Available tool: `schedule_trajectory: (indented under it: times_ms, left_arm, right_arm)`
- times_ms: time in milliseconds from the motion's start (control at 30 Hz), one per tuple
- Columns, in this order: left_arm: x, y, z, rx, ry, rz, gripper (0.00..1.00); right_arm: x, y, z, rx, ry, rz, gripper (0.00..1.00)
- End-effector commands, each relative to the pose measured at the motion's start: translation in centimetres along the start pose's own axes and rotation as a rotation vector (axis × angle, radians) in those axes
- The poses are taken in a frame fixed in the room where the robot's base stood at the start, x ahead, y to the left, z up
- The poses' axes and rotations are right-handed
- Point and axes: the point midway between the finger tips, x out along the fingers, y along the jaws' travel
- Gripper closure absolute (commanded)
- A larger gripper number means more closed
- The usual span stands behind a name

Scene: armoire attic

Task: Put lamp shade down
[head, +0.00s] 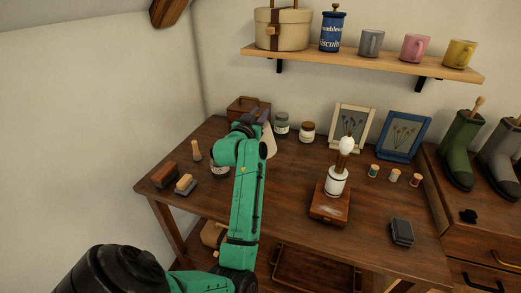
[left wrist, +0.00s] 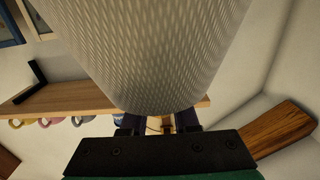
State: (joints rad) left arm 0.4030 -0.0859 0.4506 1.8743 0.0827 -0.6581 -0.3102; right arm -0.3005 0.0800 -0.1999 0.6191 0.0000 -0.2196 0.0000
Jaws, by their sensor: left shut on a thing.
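The lamp shade is a pale woven cone that fills the upper middle of the left wrist view (left wrist: 150,55). In the head view only a pale part of it (head: 269,142) shows beside my left gripper (head: 262,122), which hides the rest. The gripper is shut on the shade, over the back left of the wooden table (head: 285,185). In the left wrist view its dark fingers (left wrist: 158,124) meet the shade's near edge. I cannot tell whether the shade touches the table. My right gripper is out of view.
The lamp base stands on a small wooden box (head: 329,207). A shelf (head: 370,64) hangs above.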

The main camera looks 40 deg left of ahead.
Motion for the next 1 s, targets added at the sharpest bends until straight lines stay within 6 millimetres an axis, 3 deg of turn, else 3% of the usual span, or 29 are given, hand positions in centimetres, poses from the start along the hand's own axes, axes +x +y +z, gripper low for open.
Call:
schedule_trajectory:
  times_ms: [33, 133, 500, 867, 900, 933, 1000]
  left_arm:
    - [0.0, 0.0, 1.9, 0.000, -0.007, 0.000, 1.00]
    - [0.0, 0.0, 5.1, 0.000, -0.005, 0.000, 1.00]
    - [0.0, 0.0, 11.7, 0.001, -0.001, 0.000, 1.00]
    - [0.1, 0.0, 12.3, 0.002, 0.001, -0.001, 1.00]
    - [0.1, 0.0, 12.2, 0.002, 0.001, -0.001, 0.56]
    - [0.1, 0.0, 12.2, 0.001, 0.001, -0.001, 0.45]
    - [0.1, 0.0, 12.2, 0.001, 0.001, -0.001, 0.42]
  right_arm:
    - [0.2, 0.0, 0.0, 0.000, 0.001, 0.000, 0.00]
    - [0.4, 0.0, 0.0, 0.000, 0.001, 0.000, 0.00]
    - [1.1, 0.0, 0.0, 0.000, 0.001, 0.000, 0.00]
    - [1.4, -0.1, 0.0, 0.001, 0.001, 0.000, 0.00]
    - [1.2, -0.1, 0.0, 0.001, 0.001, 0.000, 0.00]
    - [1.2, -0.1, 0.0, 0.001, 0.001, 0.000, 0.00]
    - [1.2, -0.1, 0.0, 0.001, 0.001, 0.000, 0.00]
